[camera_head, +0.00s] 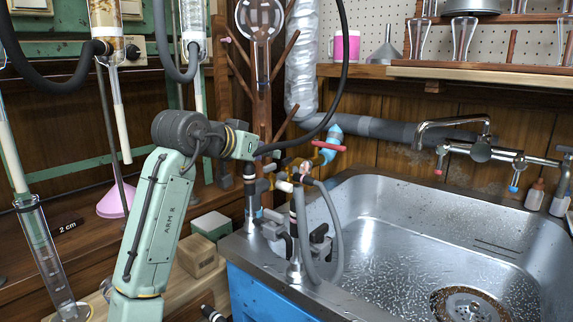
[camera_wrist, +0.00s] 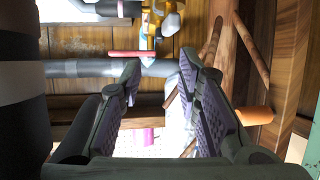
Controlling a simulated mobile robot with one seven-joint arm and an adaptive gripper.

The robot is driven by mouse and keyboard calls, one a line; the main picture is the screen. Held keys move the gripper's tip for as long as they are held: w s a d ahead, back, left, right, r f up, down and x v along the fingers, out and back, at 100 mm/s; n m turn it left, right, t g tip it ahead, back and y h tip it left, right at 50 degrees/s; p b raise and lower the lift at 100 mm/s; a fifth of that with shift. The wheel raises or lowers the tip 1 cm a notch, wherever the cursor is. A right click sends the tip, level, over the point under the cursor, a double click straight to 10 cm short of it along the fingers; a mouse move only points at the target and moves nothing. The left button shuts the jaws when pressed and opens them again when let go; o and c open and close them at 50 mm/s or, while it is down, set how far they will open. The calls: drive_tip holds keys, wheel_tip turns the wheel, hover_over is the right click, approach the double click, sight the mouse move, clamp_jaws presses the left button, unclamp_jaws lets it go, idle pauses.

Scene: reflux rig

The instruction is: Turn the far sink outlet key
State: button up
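The outlet fitting behind the sink's left corner has a red bar key (camera_head: 330,146), a brass body (camera_head: 322,157) and a blue part (camera_head: 335,131). In the wrist view, which is upside down, the red key (camera_wrist: 130,53) lies crosswise near the top, with brass and blue beside it. My gripper (camera_wrist: 158,72) is open and empty, its two fingers apart. The key appears beyond them, towards the left finger, and no contact shows. In the head view my arm's end is left of the fitting and the fingers cannot be made out.
Grey hoses (camera_head: 325,215) and upright posts stand at the sink's left corner. A black hose (camera_head: 345,60) loops above my wrist. The wooden drying rack (camera_head: 263,100) stands close behind. The steel sink basin (camera_head: 385,240) is open to the right. A thick grey pipe (camera_head: 385,129) runs along the wall.

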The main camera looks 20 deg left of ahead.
sight(288, 157)
drive_tip(key=x, duration=1.1)
drive_tip(key=shift+b, duration=0.3)
clamp_jaws()
